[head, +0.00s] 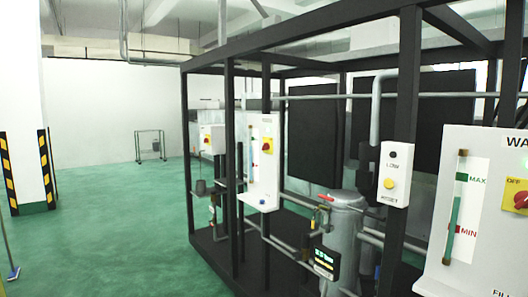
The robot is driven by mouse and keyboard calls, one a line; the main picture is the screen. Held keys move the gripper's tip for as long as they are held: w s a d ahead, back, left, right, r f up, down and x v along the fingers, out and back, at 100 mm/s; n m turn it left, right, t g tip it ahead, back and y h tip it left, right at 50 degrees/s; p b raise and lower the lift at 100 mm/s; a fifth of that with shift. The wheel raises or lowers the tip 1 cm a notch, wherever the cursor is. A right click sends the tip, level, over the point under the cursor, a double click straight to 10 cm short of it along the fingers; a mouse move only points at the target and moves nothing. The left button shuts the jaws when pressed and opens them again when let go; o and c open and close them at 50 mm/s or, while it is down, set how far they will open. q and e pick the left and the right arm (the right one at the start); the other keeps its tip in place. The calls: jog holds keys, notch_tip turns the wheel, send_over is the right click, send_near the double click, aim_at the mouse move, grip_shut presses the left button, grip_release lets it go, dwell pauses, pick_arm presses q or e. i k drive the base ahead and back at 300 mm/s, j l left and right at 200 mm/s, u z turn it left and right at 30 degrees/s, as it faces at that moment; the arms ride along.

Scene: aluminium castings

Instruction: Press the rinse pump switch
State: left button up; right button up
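No switch in view carries a readable rinse pump label. At the right edge, a white panel (482,262) reading "WA…" has a red rotary knob (521,200) on a yellow plate marked "OFF". A white box (397,158) on a black post has a dark round part under "LOW" and a yellow button (389,184) above "RESET". Farther back, a white panel (262,185) has another red and yellow switch (267,145), and a small box beyond has a similar one (207,140). Their labels are too small to read. Neither of my grippers is in view.
A black frame (188,160) encloses the pipes and a grey cylindrical vessel (343,235) with a small dark display (325,262). A pillar (20,110) with black-yellow striped guards stands at left. The green floor (120,235) between pillar and frame is clear.

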aim_at(266, 146)
jog(key=i+z, duration=0.1)
jog(key=i, duration=0.35)
jog(key=i+j+z, duration=0.1)
jog(key=i, duration=0.4)
jog(key=i+j, duration=0.2)
jog(key=i, duration=0.25)
jog(key=i+j+z, duration=0.15)
jog(key=i, duration=0.3)
jog(key=i+j+z, duration=0.1)
jog(key=i, duration=0.4)
jog(key=i+j+z, duration=0.1)
jog(key=i+j, duration=0.2)
jog(key=i, duration=0.1)
